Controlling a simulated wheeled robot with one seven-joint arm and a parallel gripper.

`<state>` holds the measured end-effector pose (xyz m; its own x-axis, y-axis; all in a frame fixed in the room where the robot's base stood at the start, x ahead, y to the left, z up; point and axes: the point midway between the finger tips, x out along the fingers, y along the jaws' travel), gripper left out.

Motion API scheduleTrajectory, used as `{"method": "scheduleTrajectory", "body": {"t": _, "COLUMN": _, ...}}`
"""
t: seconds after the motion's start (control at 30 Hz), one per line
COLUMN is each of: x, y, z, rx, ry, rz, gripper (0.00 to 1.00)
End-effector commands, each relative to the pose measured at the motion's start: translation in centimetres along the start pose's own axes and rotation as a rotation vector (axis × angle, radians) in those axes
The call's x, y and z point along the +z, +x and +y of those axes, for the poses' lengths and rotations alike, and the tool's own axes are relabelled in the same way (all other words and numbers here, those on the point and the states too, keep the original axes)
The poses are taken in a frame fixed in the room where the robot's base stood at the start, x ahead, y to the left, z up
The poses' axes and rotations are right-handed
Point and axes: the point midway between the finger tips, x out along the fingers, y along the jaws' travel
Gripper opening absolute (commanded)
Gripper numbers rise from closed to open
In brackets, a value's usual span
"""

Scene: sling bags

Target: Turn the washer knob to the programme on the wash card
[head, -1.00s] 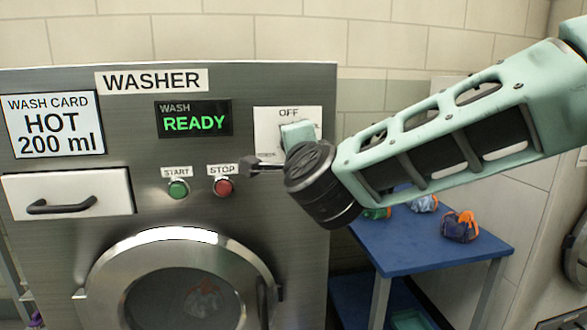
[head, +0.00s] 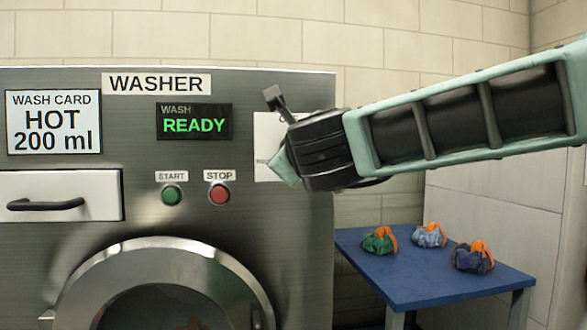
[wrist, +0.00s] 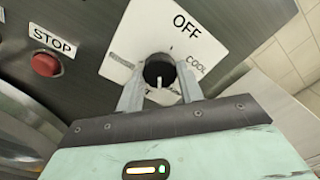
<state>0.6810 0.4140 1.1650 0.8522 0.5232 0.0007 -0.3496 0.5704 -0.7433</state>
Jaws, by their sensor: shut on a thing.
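The wash card (head: 54,122) on the washer's upper left reads HOT, 200 ml. The dark round washer knob (wrist: 158,68) shows in the wrist view on a white dial plate (wrist: 130,42). OFF is at the plate's top and COOL at its right; another label at left is too small to read, and lettering below is mostly hidden. A white mark on the knob points down in the wrist view. My gripper (wrist: 160,84) is shut on the knob, one finger on each side. In the head view my wrist hides the knob and most of the plate.
The display (head: 194,122) reads WASH READY. The green START button (head: 171,195) and red STOP button (head: 219,195) sit left of the dial. A drawer (head: 90,194) and round door (head: 150,262) are below. A blue table (head: 405,285) at right holds three small bags.

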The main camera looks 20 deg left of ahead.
Motion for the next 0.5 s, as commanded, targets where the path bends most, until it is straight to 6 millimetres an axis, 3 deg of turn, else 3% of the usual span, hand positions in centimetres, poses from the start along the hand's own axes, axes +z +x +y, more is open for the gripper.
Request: {"method": "scheduleTrajectory", "body": {"t": 0.5, "x": -0.38, "y": 0.04, "z": 0.43, "rx": 0.001, "ry": 0.426, "rz": 0.002, "gripper": 0.14}}
